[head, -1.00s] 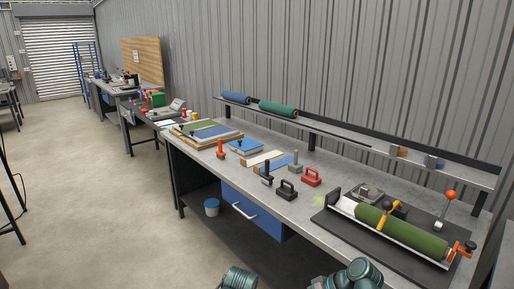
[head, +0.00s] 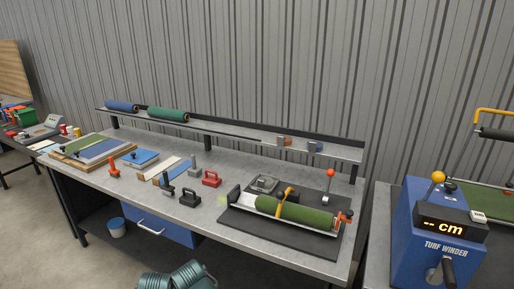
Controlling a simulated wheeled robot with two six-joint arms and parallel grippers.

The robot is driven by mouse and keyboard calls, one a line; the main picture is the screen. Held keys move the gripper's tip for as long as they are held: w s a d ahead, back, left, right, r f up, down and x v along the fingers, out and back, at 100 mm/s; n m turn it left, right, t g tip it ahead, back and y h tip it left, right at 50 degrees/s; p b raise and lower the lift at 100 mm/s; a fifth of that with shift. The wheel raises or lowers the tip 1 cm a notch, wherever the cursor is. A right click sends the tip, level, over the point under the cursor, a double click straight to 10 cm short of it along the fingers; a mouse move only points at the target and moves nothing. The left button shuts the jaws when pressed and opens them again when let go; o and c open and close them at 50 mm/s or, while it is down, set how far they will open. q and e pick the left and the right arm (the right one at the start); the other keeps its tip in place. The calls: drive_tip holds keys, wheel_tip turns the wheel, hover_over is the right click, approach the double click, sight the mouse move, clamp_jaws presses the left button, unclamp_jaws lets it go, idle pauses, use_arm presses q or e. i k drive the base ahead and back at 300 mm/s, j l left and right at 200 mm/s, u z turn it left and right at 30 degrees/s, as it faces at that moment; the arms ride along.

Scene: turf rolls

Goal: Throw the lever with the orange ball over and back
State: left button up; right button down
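On the right, a blue turf winder (head: 425,240) carries a short lever topped by an orange-yellow ball (head: 438,177). Its front has a display reading "-- cm" and a dark crank handle (head: 447,271). On the bench, another lever, with a red-orange ball (head: 330,173), stands upright on a black mat (head: 285,239) behind a green turf roll (head: 295,212). A yellow strap or clamp crosses this roll. Nothing touches either ball.
The grey workbench (head: 230,215) holds several stamp-like tools, including a red one (head: 211,178) and a black one (head: 190,199), plus flat sheets. A shelf (head: 230,130) behind carries a blue and a green roll. A bucket (head: 116,228) stands below. Air above the bench is clear.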

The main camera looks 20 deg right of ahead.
sight(330, 172)
drive_tip(key=z, duration=1.4)
